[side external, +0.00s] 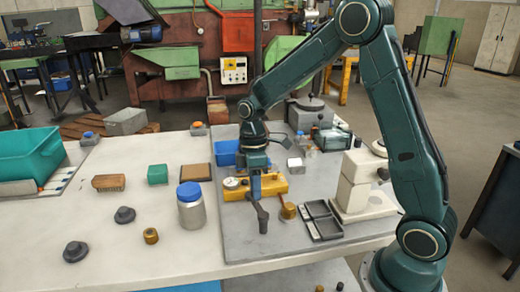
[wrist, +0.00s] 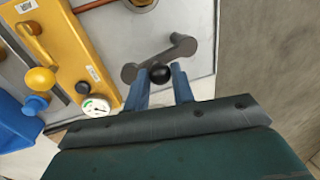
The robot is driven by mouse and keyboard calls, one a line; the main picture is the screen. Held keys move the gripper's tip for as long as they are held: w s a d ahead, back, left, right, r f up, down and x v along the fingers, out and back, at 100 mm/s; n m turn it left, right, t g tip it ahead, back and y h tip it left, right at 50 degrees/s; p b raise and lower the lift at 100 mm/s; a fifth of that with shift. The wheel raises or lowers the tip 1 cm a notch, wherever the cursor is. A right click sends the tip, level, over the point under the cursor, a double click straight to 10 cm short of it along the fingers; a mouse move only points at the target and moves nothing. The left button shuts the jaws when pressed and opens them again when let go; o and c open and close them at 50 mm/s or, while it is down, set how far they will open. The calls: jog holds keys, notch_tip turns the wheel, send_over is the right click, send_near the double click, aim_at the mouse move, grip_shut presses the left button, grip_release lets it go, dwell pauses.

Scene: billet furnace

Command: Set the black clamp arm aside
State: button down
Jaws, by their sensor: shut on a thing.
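The black clamp arm (wrist: 160,57) is a dark grey bar with rounded ends and a black ball knob (wrist: 160,73). In the wrist view the knob sits between the blue fingertips of my gripper (wrist: 162,85), which is shut on the clamp arm. In the side view my gripper (side external: 256,185) points down at the yellow fixture (side external: 272,186), and the clamp arm (side external: 260,214) hangs below it, at the fixture's front edge. The yellow fixture (wrist: 62,50) lies left of the clamp arm in the wrist view. Whether the clamp arm touches the plate is unclear.
A white dial (side external: 232,183) is at the fixture's left end. A brass knob (side external: 288,211) and a black tray (side external: 322,222) are right of the clamp arm. A blue-lidded jar (side external: 190,208) stands left. The grey plate's front (side external: 255,248) is clear.

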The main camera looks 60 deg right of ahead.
aim_at(250, 197)
jog(key=shift+w+a+n, duration=0.2)
jog(key=shift+a+n, duration=0.1)
jog(key=shift+n, duration=0.3)
jog(key=c, duration=1.2)
grip_release()
jog(key=shift+r, duration=0.15)
jog(key=r, duration=0.4)
jog(key=w+d+r, duration=0.1)
jog(key=r, duration=0.4)
jog(key=w+r, duration=0.1)
jog(key=r, duration=0.3)
jog(key=shift+d+r, duration=0.2)
jog(key=shift+d, duration=0.1)
